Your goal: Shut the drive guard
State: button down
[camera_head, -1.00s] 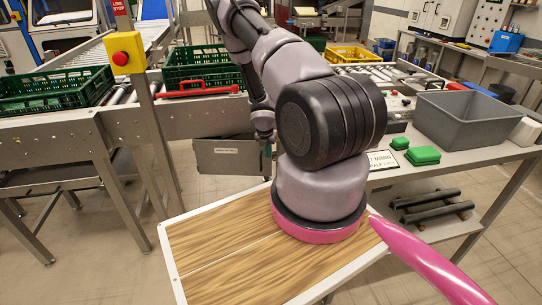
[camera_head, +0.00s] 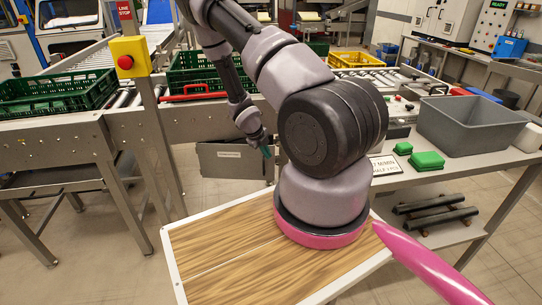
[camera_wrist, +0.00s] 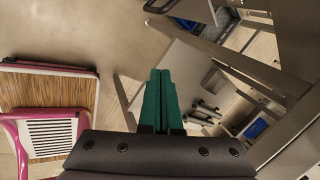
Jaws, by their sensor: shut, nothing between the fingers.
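The drive guard (camera_head: 228,165) is a flat grey panel with a small white label, below the conveyor frame left of my arm. It appears to stand out from the frame, swung open. My gripper (camera_head: 267,152) has teal fingers and is at the right end of the panel in the head view; I cannot tell whether it touches. In the wrist view the fingers of my gripper (camera_wrist: 162,82) are together with nothing between them. Behind them is a grey-beige panel, probably the guard (camera_wrist: 183,62), and an open space with small parts. The hinge is not clear.
The conveyor's side frame (camera_head: 130,125) and legs are close above and left of the guard. Green crates (camera_head: 58,92) and a red bar handle (camera_head: 190,95) are on top. A side table with a grey bin (camera_head: 480,125) stands right. Floor below the guard is clear.

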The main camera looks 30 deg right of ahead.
jog(key=w+d+f+n+t+h, duration=0.1)
jog(key=w+d+f+n, duration=0.4)
jog(key=n, duration=0.5)
jog(key=shift+w+d+f+h, duration=0.45)
jog(key=shift+w+f, duration=0.5)
jog(key=shift+f, duration=0.5)
